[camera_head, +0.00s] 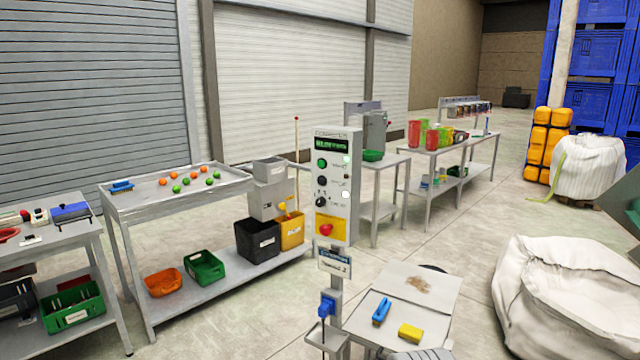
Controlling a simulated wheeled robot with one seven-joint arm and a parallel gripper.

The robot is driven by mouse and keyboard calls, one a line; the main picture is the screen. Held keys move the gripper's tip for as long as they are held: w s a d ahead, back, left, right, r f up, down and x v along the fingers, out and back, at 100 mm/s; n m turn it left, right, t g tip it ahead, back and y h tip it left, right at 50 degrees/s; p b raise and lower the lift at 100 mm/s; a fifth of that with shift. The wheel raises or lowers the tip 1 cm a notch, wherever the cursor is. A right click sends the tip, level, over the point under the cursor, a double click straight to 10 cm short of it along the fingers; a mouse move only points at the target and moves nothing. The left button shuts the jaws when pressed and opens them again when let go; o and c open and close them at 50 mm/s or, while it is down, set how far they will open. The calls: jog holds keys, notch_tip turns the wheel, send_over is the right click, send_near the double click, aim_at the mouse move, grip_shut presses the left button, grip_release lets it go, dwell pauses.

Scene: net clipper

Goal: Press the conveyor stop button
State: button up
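A grey control box (350,215) stands upright on a post in the middle of the view. Its face carries a dark display with green text (332,145), a green button (322,163), a black button (322,180) below it and a black knob (321,201) under that. A red mushroom button (326,230) sits on a yellow plate (338,222) at the bottom of the face. Small lamps (346,160) show at the right of the face. The labels beside the controls are too small to read. I cannot make out my gripper.
A small table (430,285) with a blue brush (381,310) and a yellow sponge-like block (410,332) stands right of the post. A white bulk bag (560,290) is at the right. A table with coloured balls (180,185) is behind left. Open floor lies behind right.

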jog(key=shift+c, duration=0.2)
grip_shut()
dwell(1.4)
